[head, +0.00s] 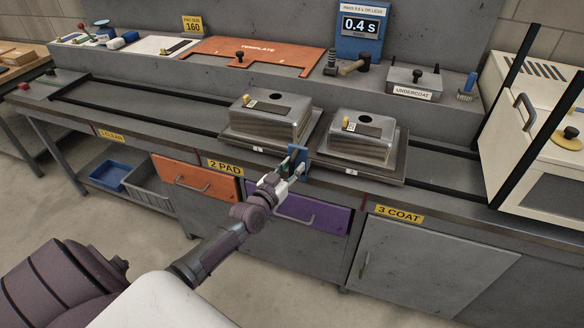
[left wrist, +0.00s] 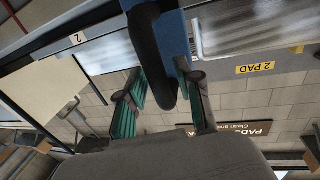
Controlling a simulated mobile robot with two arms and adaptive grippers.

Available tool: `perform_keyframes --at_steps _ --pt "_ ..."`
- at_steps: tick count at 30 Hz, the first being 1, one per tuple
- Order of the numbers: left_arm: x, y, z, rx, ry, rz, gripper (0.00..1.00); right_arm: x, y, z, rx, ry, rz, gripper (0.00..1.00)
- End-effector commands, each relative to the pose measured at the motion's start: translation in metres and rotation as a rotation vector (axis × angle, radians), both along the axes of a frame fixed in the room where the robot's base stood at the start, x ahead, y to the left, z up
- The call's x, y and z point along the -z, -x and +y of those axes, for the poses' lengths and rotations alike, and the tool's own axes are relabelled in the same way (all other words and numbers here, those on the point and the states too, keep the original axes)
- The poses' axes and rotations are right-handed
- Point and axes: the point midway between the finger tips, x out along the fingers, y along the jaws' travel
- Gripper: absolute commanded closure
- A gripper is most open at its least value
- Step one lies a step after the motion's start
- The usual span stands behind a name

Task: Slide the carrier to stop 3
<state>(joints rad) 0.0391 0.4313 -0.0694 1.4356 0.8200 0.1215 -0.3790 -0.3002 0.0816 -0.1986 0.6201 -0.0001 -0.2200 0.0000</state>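The carrier (head: 232,136) is a dark plate assembly on the bench rails, bearing two upturned metal sinks, one on the left (head: 270,117) and one on the right (head: 362,135). Tags 1 and 2 show on its front edges. It stands between the 2 PAD label (head: 225,167) and the 3 COAT label (head: 399,213). A blue bracket (head: 298,153) with a dark handle (left wrist: 163,60) is at its front. My left gripper (head: 290,172) has its green-padded fingers on either side of that handle, appearing to touch it. My right gripper is not in view.
The rails (head: 440,188) run clear right of the carrier to a white cabinet (head: 535,140) with dark posts. Behind stand an UNDERCOAT box (head: 411,84), a 0.4 s display (head: 360,25) and an orange template (head: 255,54). An orange drawer (head: 195,179) and a purple drawer (head: 312,212) lie below.

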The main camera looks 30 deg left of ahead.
Motion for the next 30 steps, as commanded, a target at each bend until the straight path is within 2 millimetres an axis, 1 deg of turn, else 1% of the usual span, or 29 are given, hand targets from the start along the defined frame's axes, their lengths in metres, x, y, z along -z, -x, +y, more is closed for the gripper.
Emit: perform_keyframes --at_steps 1,5,16,20,23,26,30 --pt "0.000 0.000 0.000 0.000 0.000 0.000 0.78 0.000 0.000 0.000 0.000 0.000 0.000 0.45" --pt "0.000 0.000 0.000 0.000 0.000 0.000 1.00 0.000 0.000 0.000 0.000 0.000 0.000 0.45" --pt "0.000 0.000 -0.001 0.000 0.001 0.000 1.00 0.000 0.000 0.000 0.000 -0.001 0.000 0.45" --pt "-0.001 -0.001 -0.007 0.000 0.003 0.000 1.00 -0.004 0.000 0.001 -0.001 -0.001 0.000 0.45" --pt "-0.002 -0.004 -0.018 0.001 0.005 0.001 1.00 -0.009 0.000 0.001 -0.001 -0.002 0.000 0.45" --pt "-0.003 -0.008 -0.035 0.002 0.008 0.001 1.00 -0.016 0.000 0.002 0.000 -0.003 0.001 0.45" --pt "-0.003 -0.015 -0.068 0.003 0.010 0.001 1.00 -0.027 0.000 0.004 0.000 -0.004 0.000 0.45"
